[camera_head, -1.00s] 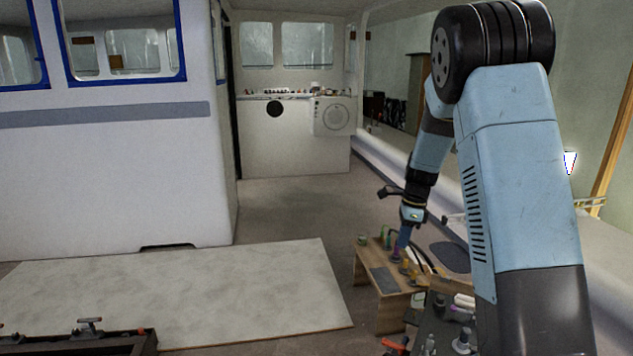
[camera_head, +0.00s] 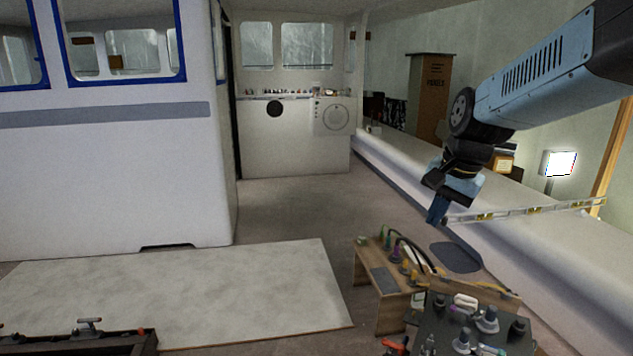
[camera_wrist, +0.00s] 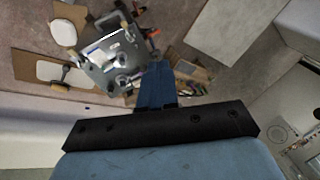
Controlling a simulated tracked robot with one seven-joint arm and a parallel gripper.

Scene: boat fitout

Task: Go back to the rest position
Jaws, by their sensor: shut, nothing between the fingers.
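My gripper (camera_head: 437,214) is at the right in the head view, hanging from my blue arm with its fingers pointing down. It is shut and holds nothing. It is above and to the right of a small wooden bench (camera_head: 385,285), apart from it, in front of the long white side ledge. In the wrist view the shut blue fingers (camera_wrist: 156,84) point toward the dark tool table (camera_wrist: 104,62) below.
The dark table (camera_head: 455,325) holds several tools and fittings. The wooden bench carries coloured plugs and cables. A spirit level (camera_head: 535,210) lies along the white ledge (camera_head: 520,225). A pale board (camera_head: 180,295) lies on the floor at left. The middle floor (camera_head: 290,210) is clear.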

